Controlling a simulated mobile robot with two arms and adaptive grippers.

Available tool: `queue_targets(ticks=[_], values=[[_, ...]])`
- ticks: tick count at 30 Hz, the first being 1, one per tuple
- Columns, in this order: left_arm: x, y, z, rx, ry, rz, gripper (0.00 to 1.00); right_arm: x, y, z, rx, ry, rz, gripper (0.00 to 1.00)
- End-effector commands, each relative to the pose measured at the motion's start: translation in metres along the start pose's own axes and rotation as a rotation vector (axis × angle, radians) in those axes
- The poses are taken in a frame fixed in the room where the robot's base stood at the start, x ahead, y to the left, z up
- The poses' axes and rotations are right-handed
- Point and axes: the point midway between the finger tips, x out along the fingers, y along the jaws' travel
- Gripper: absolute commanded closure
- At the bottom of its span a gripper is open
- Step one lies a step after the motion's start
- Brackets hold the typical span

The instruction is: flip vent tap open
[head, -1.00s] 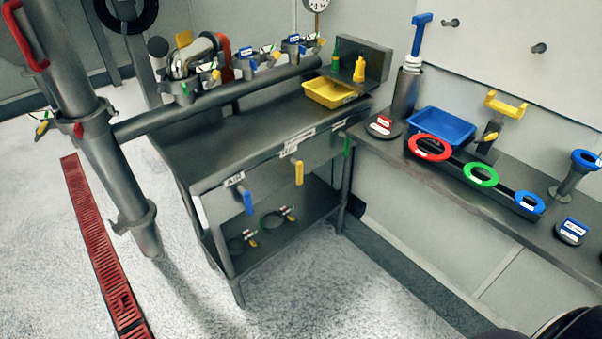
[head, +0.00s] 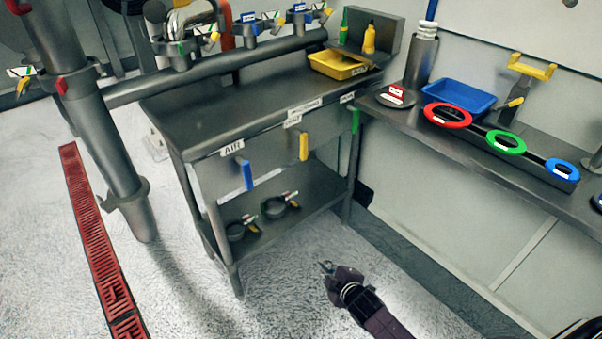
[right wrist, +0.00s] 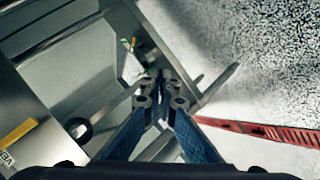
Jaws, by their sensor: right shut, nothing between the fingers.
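My right gripper (head: 327,267) is shut and empty, low over the floor in front of the steel bench. Its fingertips (right wrist: 162,82) meet in the right wrist view. Three levers hang along the bench front: a blue one (head: 247,175) beside a tag reading AIR, a yellow one (head: 303,147), and a green one (head: 354,120) at the right end. The yellow lever (right wrist: 18,132) shows at the left edge of the right wrist view, near a cut-off tag that seems to read VE. The gripper is apart from all the levers. My left gripper is out of view.
The bench's lower shelf (head: 262,207) holds small clamp rings. A yellow tray (head: 338,66) and bottles stand on top. A wall shelf at right holds a blue tray (head: 457,97) and coloured rings. A red floor grate (head: 95,240) lies left. The floor before the bench is open.

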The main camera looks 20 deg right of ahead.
Motion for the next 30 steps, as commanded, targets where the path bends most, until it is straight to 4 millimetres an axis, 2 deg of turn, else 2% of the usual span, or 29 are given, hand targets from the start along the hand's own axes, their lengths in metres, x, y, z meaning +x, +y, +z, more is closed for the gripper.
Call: queue_targets(ticks=[1,2,3,6,9,12,15,18,30], values=[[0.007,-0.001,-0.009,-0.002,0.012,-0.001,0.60,0.009,0.026,-0.017,-0.065,0.044,0.064,1.00],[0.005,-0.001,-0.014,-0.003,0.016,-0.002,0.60,0.010,0.043,-0.028,-0.104,0.066,0.099,1.00],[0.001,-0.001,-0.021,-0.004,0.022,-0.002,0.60,0.009,0.065,-0.043,-0.156,0.094,0.147,1.00],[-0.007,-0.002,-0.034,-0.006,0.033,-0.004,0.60,0.001,0.114,-0.079,-0.281,0.151,0.264,1.00],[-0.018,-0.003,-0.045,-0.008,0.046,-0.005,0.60,-0.015,0.154,-0.110,-0.387,0.192,0.370,1.00],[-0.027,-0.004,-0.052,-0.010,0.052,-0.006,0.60,-0.032,0.182,-0.134,-0.470,0.217,0.455,1.00],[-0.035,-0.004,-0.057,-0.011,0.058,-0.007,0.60,-0.045,0.201,-0.149,-0.523,0.232,0.512,1.00],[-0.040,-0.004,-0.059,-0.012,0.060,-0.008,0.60,-0.053,0.210,-0.158,-0.552,0.237,0.543,1.00],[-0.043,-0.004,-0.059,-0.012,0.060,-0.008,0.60,-0.056,0.214,-0.161,-0.560,0.239,0.552,1.00]])
